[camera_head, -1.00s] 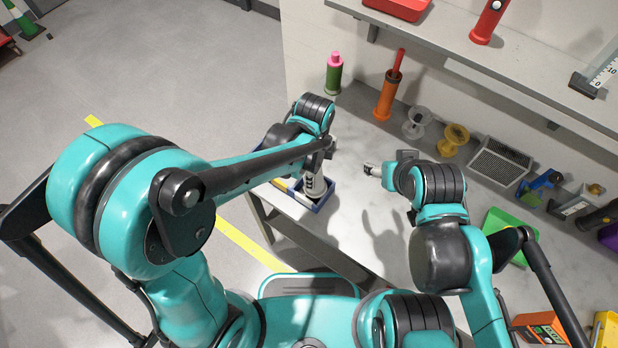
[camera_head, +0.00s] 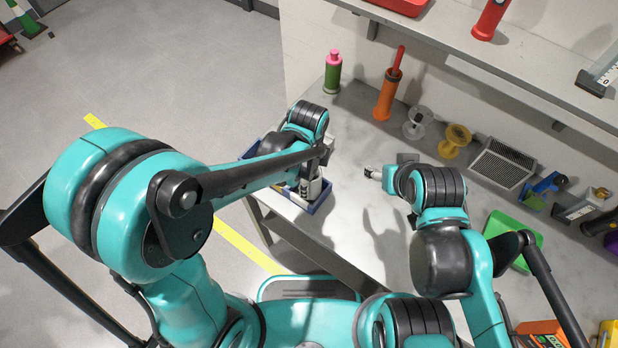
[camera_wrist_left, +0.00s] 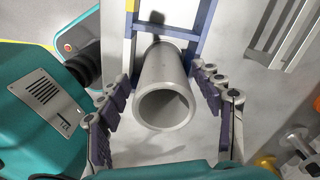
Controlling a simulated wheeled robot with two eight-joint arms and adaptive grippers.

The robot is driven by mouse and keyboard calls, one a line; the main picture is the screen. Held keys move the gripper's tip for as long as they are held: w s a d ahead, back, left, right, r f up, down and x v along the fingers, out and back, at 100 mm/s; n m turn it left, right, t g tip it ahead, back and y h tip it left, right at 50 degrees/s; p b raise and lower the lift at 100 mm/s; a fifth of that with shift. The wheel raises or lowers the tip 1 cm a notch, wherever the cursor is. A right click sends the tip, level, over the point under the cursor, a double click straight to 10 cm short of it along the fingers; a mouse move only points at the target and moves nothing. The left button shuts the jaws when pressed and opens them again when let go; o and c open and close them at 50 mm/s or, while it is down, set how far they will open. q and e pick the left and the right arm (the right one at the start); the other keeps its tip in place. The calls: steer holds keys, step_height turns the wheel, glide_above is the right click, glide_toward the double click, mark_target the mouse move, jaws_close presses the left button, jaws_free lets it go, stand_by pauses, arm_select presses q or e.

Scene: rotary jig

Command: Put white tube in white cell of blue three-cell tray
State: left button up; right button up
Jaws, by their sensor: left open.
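The white tube (camera_head: 312,188) stands in the near right end cell of the blue tray (camera_head: 323,205). In the left wrist view the tube (camera_wrist_left: 163,100) shows its open end towards the camera, and blue tray walls (camera_wrist_left: 198,35) lie behind and beside its lower end. My left gripper (camera_head: 313,170) is above the tray, its fingers (camera_wrist_left: 161,78) spread on both sides of the tube, with gaps. The cell's floor colour is hidden by the tube. My right gripper (camera_head: 373,173) hovers over the bench to the right, apart from the tray; its finger opening is too small to judge.
A green bottle with a pink cap (camera_head: 332,72), an orange holder (camera_head: 386,98), a clear spool (camera_head: 417,122) and a yellow spool (camera_head: 455,141) line the back of the bench. A green tray (camera_head: 500,228) lies at the right. The middle bench top is clear.

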arm_select(q)
step_height(320, 180, up, 12)
steer(key=f+p, duration=0.1)
steer(key=p, duration=0.2)
steer(key=s+a+r+n+t, duration=0.2)
steer(key=a+n+t, duration=0.1)
steer(key=a+n, duration=0.6)
steer(key=s+a+r+n+t, duration=0.3)
steer(key=a+n+t, duration=0.1)
steer(key=a+n, duration=0.5)
steer(key=n, duration=0.2)
steer(key=shift+r+n, duration=0.3)
steer(key=shift+r, duration=0.05)
step_height(320, 180, down, 6)
steer(key=b, duration=0.6)
steer(key=shift+f, duration=0.25)
steer(key=shift+s, duration=0.1)
